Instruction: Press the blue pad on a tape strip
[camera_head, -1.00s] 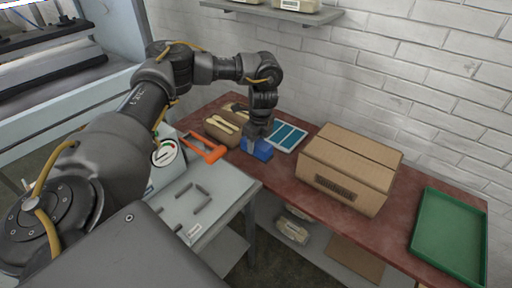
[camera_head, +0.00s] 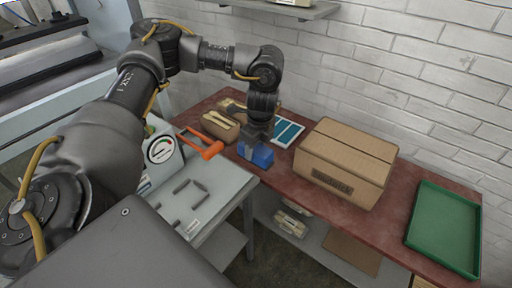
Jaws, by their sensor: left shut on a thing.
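My left gripper (camera_head: 257,143) points down over the red table and is shut on a blue pad (camera_head: 257,155). The pad sits at or just above the table top; I cannot tell whether it touches. A white sheet with blue strips (camera_head: 287,131), which looks like the tape strips, lies just behind and to the right of the pad. My gripper and wrist hide part of the sheet. My right gripper does not show.
A closed cardboard box (camera_head: 346,163) stands right of the sheet. A green tray (camera_head: 444,228) lies at the right end of the table. An orange-handled tool (camera_head: 207,148) and a brown box with wooden spoons (camera_head: 219,124) are to the left. A dial gauge (camera_head: 161,150) stands nearer.

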